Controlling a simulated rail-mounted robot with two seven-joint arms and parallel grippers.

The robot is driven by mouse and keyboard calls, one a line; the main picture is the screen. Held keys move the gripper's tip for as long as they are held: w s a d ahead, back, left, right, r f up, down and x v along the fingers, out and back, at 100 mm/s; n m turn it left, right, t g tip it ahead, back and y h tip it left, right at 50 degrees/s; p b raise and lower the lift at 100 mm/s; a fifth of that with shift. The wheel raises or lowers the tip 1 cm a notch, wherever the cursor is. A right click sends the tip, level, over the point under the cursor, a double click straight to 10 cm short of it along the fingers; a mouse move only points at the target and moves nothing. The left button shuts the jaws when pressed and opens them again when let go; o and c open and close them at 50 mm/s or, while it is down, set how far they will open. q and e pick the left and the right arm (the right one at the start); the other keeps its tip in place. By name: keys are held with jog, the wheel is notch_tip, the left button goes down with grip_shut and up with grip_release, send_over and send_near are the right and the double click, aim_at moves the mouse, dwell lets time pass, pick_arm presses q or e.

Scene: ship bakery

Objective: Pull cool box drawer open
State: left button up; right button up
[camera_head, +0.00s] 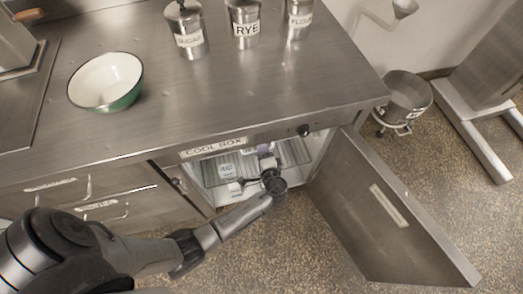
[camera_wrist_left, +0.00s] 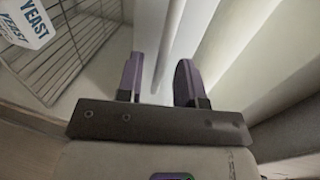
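The cool box (camera_head: 216,146) is the opening under the counter, and its door (camera_head: 385,215) stands wide open to the right. Inside is a wire drawer or rack (camera_head: 292,152) with white packs on it; its front edge is partly hidden by my arm. My left gripper (camera_head: 265,160) reaches into the opening in front of the rack. In the left wrist view my left gripper (camera_wrist_left: 160,80) has its two purple-padded fingers apart, with pale vertical surfaces beyond them. The wire rack (camera_wrist_left: 75,45) is left of the fingers there, apart from them. My right gripper is not in view.
A yeast pack (camera_wrist_left: 25,22) sits on the rack. The counter (camera_head: 260,85) above carries a green-rimmed bowl (camera_head: 105,82) and labelled canisters, among them the rye canister (camera_head: 246,25). A lidded bin (camera_head: 405,95) stands on the floor beyond the door.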

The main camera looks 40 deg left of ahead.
pick_arm(q)
jog(key=shift+x, duration=0.8)
grip_shut()
